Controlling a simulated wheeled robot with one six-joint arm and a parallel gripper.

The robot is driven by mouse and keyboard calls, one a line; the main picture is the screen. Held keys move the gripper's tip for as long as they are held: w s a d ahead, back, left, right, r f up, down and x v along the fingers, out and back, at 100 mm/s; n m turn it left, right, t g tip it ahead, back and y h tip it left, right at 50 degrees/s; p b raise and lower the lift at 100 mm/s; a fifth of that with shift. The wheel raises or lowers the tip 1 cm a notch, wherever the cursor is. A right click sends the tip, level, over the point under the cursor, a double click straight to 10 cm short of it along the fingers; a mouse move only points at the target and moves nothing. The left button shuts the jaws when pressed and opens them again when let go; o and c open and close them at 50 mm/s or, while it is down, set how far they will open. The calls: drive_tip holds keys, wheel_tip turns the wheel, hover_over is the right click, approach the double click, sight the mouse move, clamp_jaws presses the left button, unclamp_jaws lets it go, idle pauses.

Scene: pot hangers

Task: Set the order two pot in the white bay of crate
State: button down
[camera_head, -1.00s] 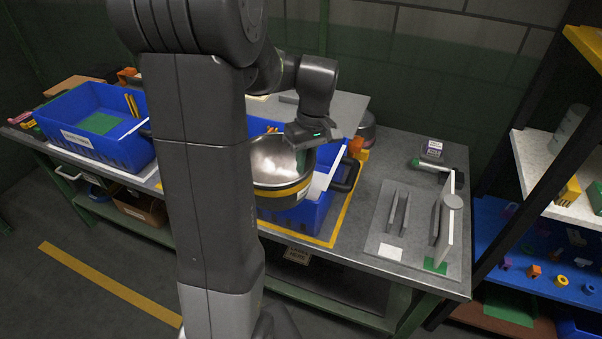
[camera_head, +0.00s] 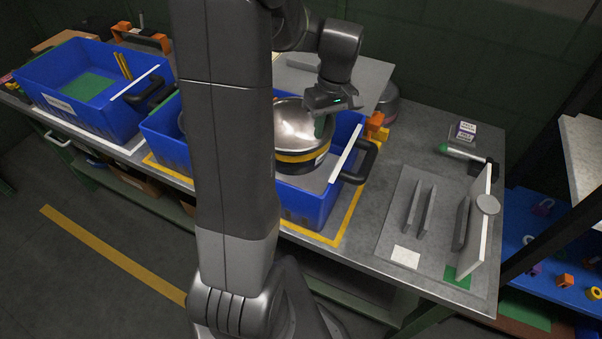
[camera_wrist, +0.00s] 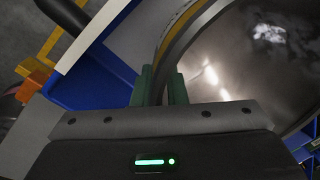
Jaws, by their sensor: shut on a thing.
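The pot (camera_head: 300,130) is shiny metal with a dark, yellow-banded outside. In the head view it is at the right part of the nearer blue crate (camera_head: 305,203), its lower part inside the crate walls. My gripper (camera_head: 322,122) is shut on the pot's rim from above. In the wrist view the green finger pads (camera_wrist: 162,86) clamp the rim, and the pot's shiny inside (camera_wrist: 250,55) lies to the right. A grey floor patch (camera_head: 318,180) shows beside the pot in the crate. Whether the pot touches the crate floor cannot be told. My arm hides the crate's middle.
Another blue crate (camera_head: 62,107) with a green floor patch stands at the left. A black handle (camera_head: 360,165) sticks out at the nearer crate's right end. A grey rack plate with upright slats (camera_head: 418,208) and a white panel (camera_head: 480,225) stand to the right.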

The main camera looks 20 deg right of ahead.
drive_tip(key=shift+f+b, duration=0.25)
drive_tip(key=shift+b, duration=0.2)
drive_tip(key=shift+f+b, duration=0.15)
drive_tip(key=shift+b, duration=0.15)
drive_tip(key=shift+f, duration=4.6)
drive_tip(key=shift+f, duration=0.1)
drive_tip(key=c, duration=1.9)
unclamp_jaws()
drive_tip(key=shift+f, duration=0.1)
drive_tip(key=o, duration=0.4)
drive_tip(key=shift+o, duration=0.2)
wheel_tip(320, 180, up, 12)
drive_tip(key=d, duration=0.1)
drive_tip(key=shift+d, duration=0.35)
